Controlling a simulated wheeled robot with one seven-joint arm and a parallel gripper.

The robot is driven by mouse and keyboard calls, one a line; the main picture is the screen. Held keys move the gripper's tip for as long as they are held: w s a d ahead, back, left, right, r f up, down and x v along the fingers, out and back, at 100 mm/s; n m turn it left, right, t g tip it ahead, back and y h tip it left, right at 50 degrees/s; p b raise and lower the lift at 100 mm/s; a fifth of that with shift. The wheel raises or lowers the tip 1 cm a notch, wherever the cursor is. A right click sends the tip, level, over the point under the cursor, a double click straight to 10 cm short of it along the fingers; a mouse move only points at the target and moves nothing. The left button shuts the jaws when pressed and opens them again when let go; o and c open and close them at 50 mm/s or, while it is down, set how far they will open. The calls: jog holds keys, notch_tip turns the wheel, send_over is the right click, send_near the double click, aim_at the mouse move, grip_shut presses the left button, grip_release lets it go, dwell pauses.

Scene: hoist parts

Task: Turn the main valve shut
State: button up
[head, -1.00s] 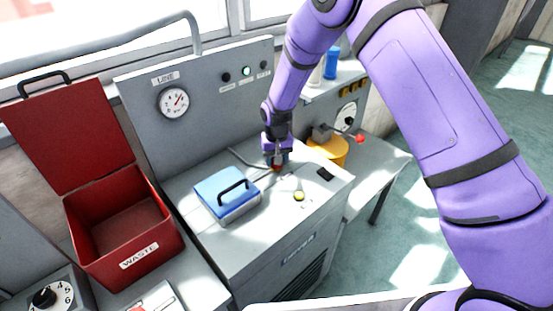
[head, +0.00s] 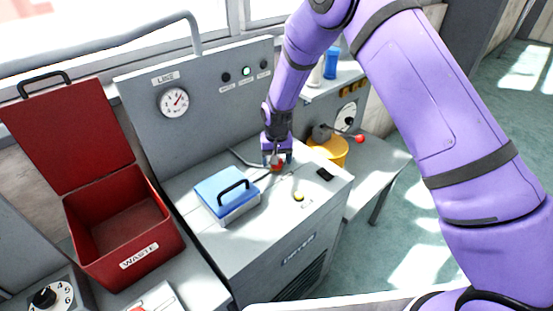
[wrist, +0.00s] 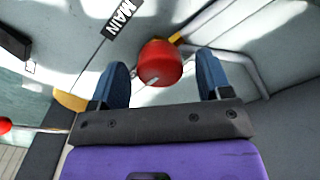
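The main valve's red knob (wrist: 160,63) has a yellow piece beside it and a black MAIN label (wrist: 122,18) close by in the wrist view. In the head view the red knob (head: 277,163) shows small on the grey cabinet top, partly covered by my gripper (head: 277,156). In the wrist view the two blue fingers of my gripper (wrist: 162,72) are apart, one on each side of the knob, with visible gaps. I cannot tell how deep the knob sits between them.
A blue-lidded box (head: 224,190) stands on the cabinet left of my gripper. A yellow drum (head: 330,150) and a red-tipped lever (head: 360,139) are to the right. An open red WASTE bin (head: 165,250) and a gauge (head: 174,102) are at left. Bent pipe runs near the knob.

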notch_tip(320, 180, up, 11)
dwell(0.7)
